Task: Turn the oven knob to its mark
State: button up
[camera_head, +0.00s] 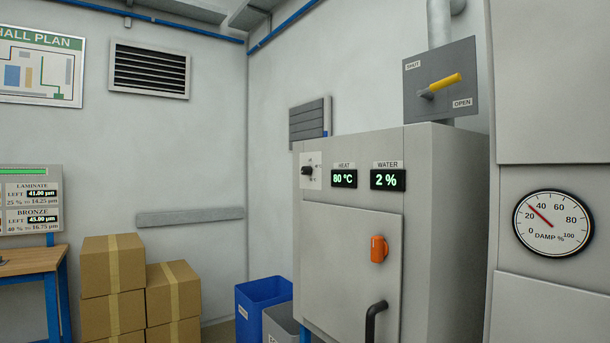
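The oven (448,230) is a grey cabinet right of the middle. Its small black knob (307,171) sits on a white plate (312,184) at the upper left of the front. The marks on the plate are too small to read. Beside the knob, the HEAT display (344,179) reads 80 °C and the WATER display (388,180) reads 2 %. The oven door (352,262) looks shut, with an orange latch (379,248) and a black handle (374,322). My gripper is not in view.
A yellow lever (445,81) on a grey plate marked SHUT and OPEN is above the oven. A DAMP % dial (553,223) is at the right. A blue bin (262,305), a grey bin (284,325) and stacked cartons (112,275) stand left of the oven. A workbench (30,261) is at far left.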

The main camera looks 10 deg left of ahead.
aim_at(305, 170)
jog(key=z, duration=0.35)
jog(key=i+j+z, duration=0.1)
jog(key=j+z, duration=1.05)
jog(key=j, duration=0.4)
jog(key=k+j+z, duration=0.1)
jog(key=j, duration=0.4)
jog(key=j+z, duration=0.15)
jog(key=j, duration=0.4)
jog(key=k+j+z, duration=0.15)
jog(key=j, duration=0.35)
jog(key=k+j+z, duration=0.1)
jog(key=j, duration=0.4)
